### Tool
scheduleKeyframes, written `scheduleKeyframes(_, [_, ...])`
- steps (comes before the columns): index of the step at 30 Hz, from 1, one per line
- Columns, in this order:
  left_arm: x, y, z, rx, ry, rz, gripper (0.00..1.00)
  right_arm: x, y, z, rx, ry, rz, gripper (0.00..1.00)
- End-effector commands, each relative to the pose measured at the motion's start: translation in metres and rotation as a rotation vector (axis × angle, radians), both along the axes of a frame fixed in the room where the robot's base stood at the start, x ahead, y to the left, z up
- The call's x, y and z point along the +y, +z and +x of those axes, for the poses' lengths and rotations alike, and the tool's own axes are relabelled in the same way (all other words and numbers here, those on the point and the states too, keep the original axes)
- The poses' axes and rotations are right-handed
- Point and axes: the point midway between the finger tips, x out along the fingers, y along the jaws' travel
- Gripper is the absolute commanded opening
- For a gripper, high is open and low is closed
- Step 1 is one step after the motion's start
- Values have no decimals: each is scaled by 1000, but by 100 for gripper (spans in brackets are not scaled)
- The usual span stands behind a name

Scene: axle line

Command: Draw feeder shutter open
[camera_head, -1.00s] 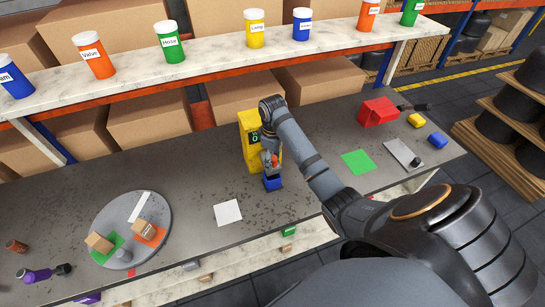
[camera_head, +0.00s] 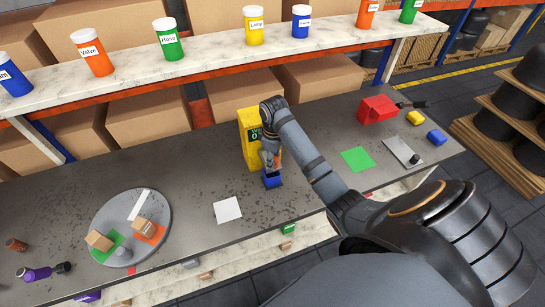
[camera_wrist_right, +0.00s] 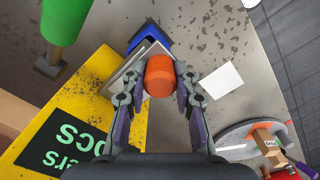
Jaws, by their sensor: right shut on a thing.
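The yellow feeder (camera_head: 246,150) stands on the bench with a dark green-lettered panel (camera_wrist_right: 62,140) on its face. A blue bin (camera_head: 272,181) sits at its foot and shows in the wrist view (camera_wrist_right: 148,36). In the right wrist view an orange round knob (camera_wrist_right: 159,72) is in front of a grey plate (camera_wrist_right: 122,78), which seems to be the shutter, beside the feeder's yellow face. My right gripper (camera_head: 270,157) is shut on the knob, one finger on each side. How far the shutter is open cannot be told. My left gripper is not in view.
A grey turntable (camera_head: 112,205) with small boxes is at left. A white sheet (camera_head: 227,210) lies in front of the feeder. A shelf (camera_head: 200,70) of labelled pots runs behind.

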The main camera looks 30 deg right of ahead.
Motion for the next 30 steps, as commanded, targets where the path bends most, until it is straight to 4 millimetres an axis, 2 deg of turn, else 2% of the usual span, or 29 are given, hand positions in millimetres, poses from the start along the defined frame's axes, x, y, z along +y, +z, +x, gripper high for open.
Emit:
scheduleKeyframes(15, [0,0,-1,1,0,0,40,4,0,-18,4,1,1,0])
scheduleKeyframes(23, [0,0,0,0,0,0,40,5,-1,-20,8,1,2,0])
scheduleKeyframes(24, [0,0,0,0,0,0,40,5,-2,-20,10,1,2,30])
scheduleKeyframes(30, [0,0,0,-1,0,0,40,4,-2,-20,8,0,1,55])
